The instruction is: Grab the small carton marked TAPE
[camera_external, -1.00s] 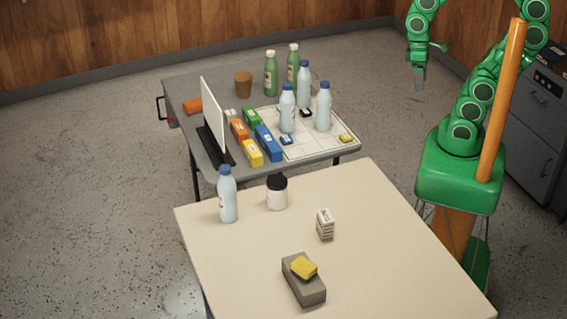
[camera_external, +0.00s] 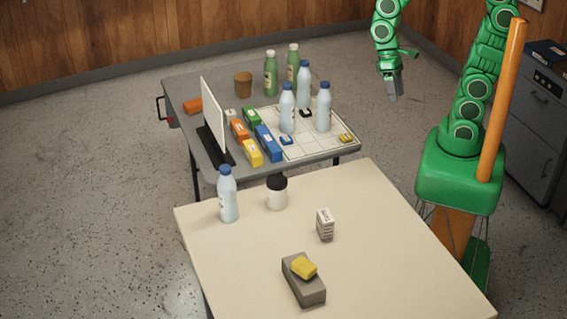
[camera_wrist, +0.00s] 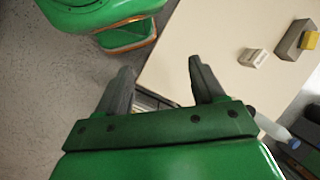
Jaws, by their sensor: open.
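A small white carton with dark print (camera_external: 325,225) stands upright on the cream table (camera_external: 230,270), right of the table's middle; its lettering is too small to read. It also shows in the wrist view (camera_wrist: 253,58), lying beyond my fingers to the upper right. My gripper (camera_external: 393,92) hangs in the air behind and to the right of the cream table, pointing down, well apart from the carton. In the wrist view its two fingers (camera_wrist: 160,80) are spread with nothing between them.
A grey block with a yellow piece on top (camera_external: 303,280), a dark-lidded jar (camera_external: 277,192) and a bottle (camera_external: 228,195) stand on the cream table. Behind it, a grey table (camera_external: 185,95) holds bottles, coloured boxes and an upright white panel (camera_external: 213,115). The cream table's right side is clear.

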